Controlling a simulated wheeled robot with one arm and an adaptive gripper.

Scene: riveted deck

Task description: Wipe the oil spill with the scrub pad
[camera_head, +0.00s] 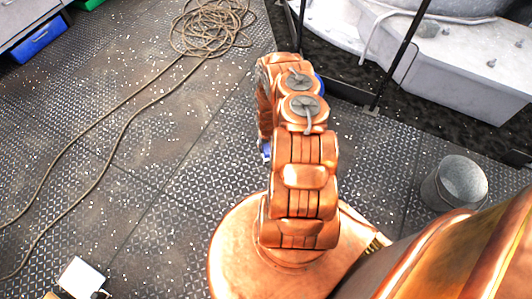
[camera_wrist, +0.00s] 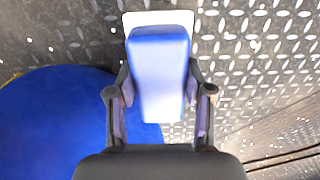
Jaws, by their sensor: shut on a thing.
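My gripper (camera_wrist: 160,100) is shut on a blue block with a white layer at its far end, which I take to be the scrub pad (camera_wrist: 160,60). One finger is on each side of the blue part. The pad is over the riveted deck in the wrist view; whether its white end touches the deck I cannot tell. In the head view my own arm hides most of the gripper; a small blue bit shows beside the arm, too small to name. I cannot make out an oil spill in either view.
A large rounded blue thing (camera_wrist: 50,115) lies left of the pad. A coiled rope (camera_head: 210,28) trails over the deck at left. A grey bucket (camera_head: 455,185) stands at right. Pale machinery (camera_head: 470,60) stands behind dark posts. The deck at left centre is mostly clear.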

